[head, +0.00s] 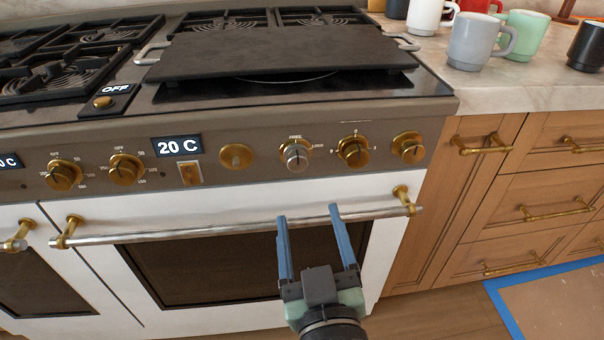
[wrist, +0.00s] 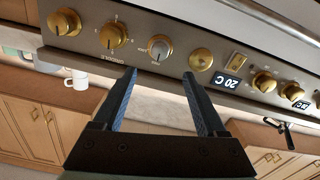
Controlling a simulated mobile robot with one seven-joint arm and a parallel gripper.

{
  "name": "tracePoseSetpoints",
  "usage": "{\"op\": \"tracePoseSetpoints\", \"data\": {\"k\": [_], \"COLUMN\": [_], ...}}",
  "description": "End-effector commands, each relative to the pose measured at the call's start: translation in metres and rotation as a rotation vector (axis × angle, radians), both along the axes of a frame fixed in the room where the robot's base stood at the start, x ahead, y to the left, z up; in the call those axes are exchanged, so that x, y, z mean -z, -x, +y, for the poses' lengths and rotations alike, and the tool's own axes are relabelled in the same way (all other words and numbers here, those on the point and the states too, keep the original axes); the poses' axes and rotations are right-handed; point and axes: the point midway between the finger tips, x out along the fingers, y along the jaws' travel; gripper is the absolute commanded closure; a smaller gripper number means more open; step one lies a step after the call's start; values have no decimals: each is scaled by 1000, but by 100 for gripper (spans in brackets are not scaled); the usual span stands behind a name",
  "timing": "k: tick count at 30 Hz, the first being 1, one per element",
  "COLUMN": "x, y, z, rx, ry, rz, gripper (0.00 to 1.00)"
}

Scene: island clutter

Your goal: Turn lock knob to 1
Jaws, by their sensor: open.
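The lock knob appears to be the silver-faced knob (head: 297,155) on the stove's front panel, with small print around it that seems to read FREE at the top. It also shows in the wrist view (wrist: 159,47), upside down, just beyond the fingertips. I cannot read a clear 1 beside it. My gripper (head: 308,214) is open and empty, with its blue fingers pointing up toward the panel, in front of the oven door handle. In the wrist view the fingers (wrist: 159,73) spread to either side below the silver knob, apart from it.
Brass knobs flank the silver one, at left (head: 236,156) and right (head: 353,151). A display reading 20 C (head: 178,145) sits further left. The oven handle bar (head: 190,232) runs below the panel. A dark griddle (head: 220,55) covers burners; several mugs (head: 473,42) stand on the right counter.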

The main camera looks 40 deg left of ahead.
Motion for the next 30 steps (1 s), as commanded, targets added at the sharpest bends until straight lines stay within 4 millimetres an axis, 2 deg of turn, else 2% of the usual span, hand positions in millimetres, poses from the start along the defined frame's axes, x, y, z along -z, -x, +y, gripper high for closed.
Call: {"op": "tracePoseSetpoints", "data": {"k": [9, 15, 21, 30], "x": [-3, -1, -1, -1], "y": [-42, -63, -72, -73], "z": [51, 74, 85, 86], "rx": [-3, -2, 0, 1], "ry": [-1, -1, 0, -1], "rz": [-5, -3, 0, -1], "gripper": [26, 26, 26, 26]}}
